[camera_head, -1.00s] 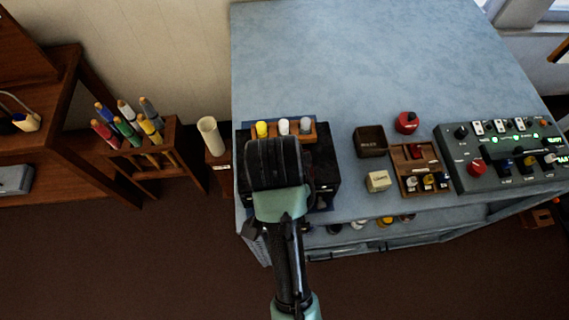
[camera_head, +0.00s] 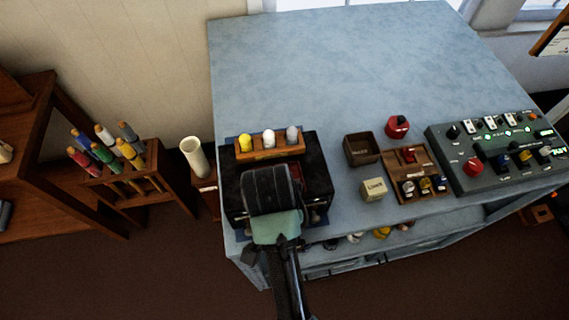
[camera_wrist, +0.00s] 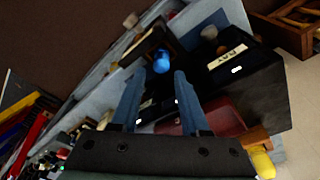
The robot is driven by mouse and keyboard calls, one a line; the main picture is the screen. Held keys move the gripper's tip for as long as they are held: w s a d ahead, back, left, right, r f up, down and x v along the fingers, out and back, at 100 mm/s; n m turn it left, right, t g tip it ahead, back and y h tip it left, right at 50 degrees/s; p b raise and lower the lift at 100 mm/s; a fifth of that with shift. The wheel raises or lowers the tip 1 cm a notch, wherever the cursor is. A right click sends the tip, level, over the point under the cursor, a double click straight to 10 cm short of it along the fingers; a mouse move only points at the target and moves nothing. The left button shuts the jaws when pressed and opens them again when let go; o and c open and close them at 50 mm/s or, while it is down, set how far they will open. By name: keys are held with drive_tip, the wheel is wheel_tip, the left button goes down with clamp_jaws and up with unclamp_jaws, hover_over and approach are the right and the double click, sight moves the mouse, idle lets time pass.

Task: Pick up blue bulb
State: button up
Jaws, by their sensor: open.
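The blue bulb (camera_wrist: 162,61) shows in the wrist view, just beyond the fingertips and roughly between their lines. It sits at a dark recess in the front of the black box (camera_wrist: 255,88). My gripper (camera_wrist: 158,74) is open, with two blue-grey fingers apart and nothing between them. In the head view my wrist covers the front middle of the black box (camera_head: 236,187), and both the fingers and the blue bulb are hidden.
A wooden rack (camera_head: 268,153) with yellow, white and grey bulbs stands on the box. To its right are a dark bin (camera_head: 361,149), a cream block (camera_head: 373,189), a red round item (camera_head: 397,126), a wooden tray (camera_head: 408,165) and a control panel (camera_head: 493,160). The table's back (camera_head: 330,65) is clear.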

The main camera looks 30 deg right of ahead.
wheel_tip(320, 180, down, 4)
drive_tip(key=shift+w+f+p, duration=0.1)
drive_tip(key=shift+f+p, duration=0.05)
drive_tip(key=shift+p, duration=0.25)
drive_tip(key=shift+c, duration=0.2)
clamp_jaws()
